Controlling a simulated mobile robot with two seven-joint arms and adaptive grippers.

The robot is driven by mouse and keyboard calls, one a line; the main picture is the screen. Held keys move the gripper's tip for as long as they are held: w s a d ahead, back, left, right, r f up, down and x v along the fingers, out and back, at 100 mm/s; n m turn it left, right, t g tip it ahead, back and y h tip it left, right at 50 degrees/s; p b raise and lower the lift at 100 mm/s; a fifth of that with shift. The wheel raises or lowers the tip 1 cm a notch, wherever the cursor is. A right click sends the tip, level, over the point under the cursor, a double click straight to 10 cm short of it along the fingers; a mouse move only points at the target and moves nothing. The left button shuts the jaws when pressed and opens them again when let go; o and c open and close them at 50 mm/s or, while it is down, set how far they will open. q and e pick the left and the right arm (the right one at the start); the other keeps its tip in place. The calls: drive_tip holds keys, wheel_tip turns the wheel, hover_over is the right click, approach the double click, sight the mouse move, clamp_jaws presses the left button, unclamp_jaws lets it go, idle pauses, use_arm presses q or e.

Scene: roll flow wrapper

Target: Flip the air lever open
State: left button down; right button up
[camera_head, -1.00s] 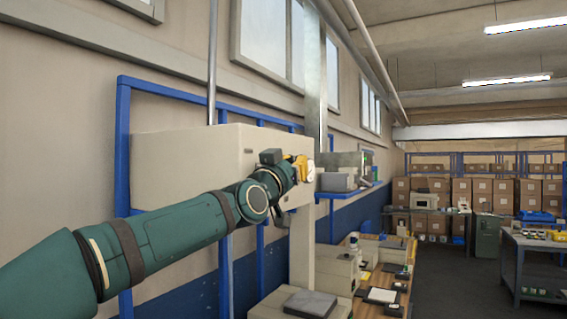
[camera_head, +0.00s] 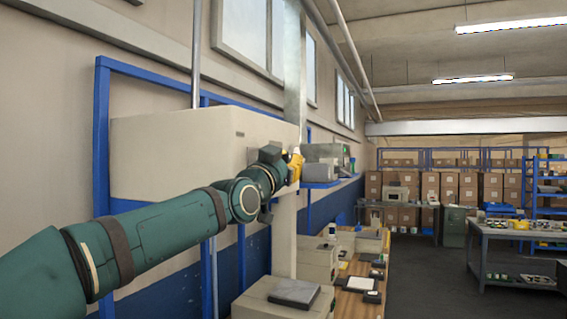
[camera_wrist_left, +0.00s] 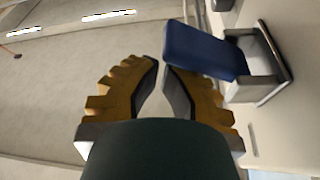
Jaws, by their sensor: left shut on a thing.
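The air lever (camera_wrist_left: 203,50) is a flat blue handle in the left wrist view, set in a grey metal bracket (camera_wrist_left: 262,70) on a pale machine face. It sticks out from the bracket toward the left of that view. My left gripper (camera_wrist_left: 160,72) has yellow, ridged fingers with dark pads. In the head view my left gripper (camera_head: 297,165) is at the right end of the big beige machine housing (camera_head: 185,155), and the lever is hidden there. My right gripper is out of view.
A blue frame (camera_head: 102,150) stands around the housing. A grey vertical post (camera_head: 294,75) rises behind the gripper. Below is a bench with a grey-topped box (camera_head: 294,292). Boxes on shelves (camera_head: 460,190) stand far back. The aisle floor (camera_head: 425,275) is clear.

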use_arm(q)
drive_tip(key=shift+f, duration=0.5)
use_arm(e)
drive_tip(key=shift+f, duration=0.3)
use_arm(q)
drive_tip(key=shift+r, duration=0.1)
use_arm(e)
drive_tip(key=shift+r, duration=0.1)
